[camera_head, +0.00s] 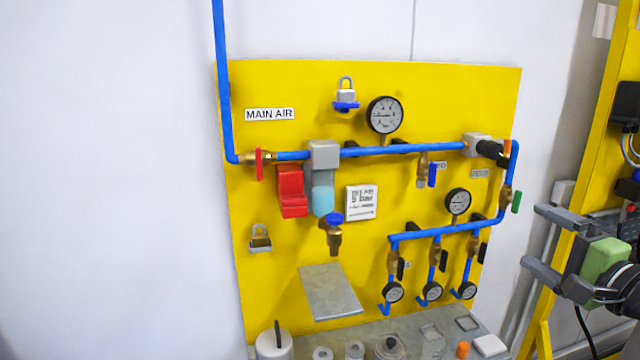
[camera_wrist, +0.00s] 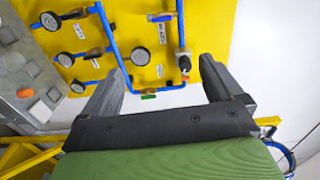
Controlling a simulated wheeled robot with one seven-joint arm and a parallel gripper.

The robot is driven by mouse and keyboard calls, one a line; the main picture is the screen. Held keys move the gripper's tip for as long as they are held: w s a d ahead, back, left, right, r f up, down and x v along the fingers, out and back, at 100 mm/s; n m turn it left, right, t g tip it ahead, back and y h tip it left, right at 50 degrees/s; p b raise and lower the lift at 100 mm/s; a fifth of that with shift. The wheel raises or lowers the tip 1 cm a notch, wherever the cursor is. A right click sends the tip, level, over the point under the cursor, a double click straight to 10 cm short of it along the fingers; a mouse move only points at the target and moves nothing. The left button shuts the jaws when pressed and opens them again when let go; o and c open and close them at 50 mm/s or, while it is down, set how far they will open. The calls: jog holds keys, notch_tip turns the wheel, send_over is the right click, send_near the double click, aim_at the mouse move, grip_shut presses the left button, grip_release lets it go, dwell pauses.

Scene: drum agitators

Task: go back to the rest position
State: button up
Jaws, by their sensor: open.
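My gripper (camera_head: 547,238) is at the right of the head view, its two dark grey fingers apart and pointing left, with nothing between them. In the wrist view my gripper (camera_wrist: 165,82) also shows open and empty, its fingers reaching toward the yellow panel. The yellow panel (camera_head: 300,90) stands on the wall left of the gripper and carries blue pipes, gauges and valves. The gripper appears apart from the panel and its pipes. The rest position itself is not marked in either view.
The blue pipe's right end has a green-handled valve (camera_head: 516,201), the panel part nearest my gripper. A grey bench (camera_head: 410,335) with small parts lies below. A yellow frame (camera_head: 600,120) stands at far right, behind the gripper. The white wall at left is clear.

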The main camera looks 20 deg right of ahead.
jog(key=w+a+f+n+g+y, duration=0.1)
jog(key=w+a+f+n+g, duration=0.1)
jog(key=w+a, duration=0.4)
jog(key=w+a+f+n+g+y, duration=0.1)
jog(key=w+a+f+n+g, duration=0.15)
jog(key=a, duration=0.35)
jog(key=w+a+f+n+g, duration=0.1)
jog(key=a+f+n, duration=0.2)
jog(key=a, duration=0.3)
jog(key=w+a+f+n+g+y, duration=0.1)
jog(key=a+f+n+g, duration=0.15)
jog(key=a, duration=0.35)
jog(key=s+a+f+n+g, duration=0.2)
jog(key=s+a+f+n, duration=0.15)
jog(key=s+a, duration=0.35)
jog(key=s+a+f+n+g, duration=0.1)
jog(key=s+a+f+n, duration=0.1)
jog(key=s, duration=0.3)
jog(key=s+a+f+n+g+h, duration=0.1)
jog(key=s+a+f+n, duration=0.1)
jog(key=s, duration=0.4)
jog(key=shift+s+f+n, duration=0.25)
jog(key=shift+f+n, duration=0.1)
jog(key=shift+n, duration=0.4)
dwell(3.0)
